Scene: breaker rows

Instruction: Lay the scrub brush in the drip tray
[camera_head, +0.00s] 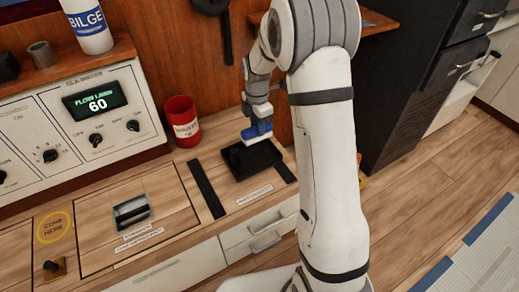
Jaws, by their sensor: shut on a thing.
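A scrub brush (256,131) with a blue back and a white lower side is at the end of my gripper (258,119). My gripper is shut on the brush and points down. The fingertips are small and partly hidden by the brush.
A red waste cup (182,122) stands left of the tray. A black strip (206,189) lies between the tray and a recessed handle (132,210). A control panel (85,115) stands at the left. A white bottle (88,25) stands on the shelf above.

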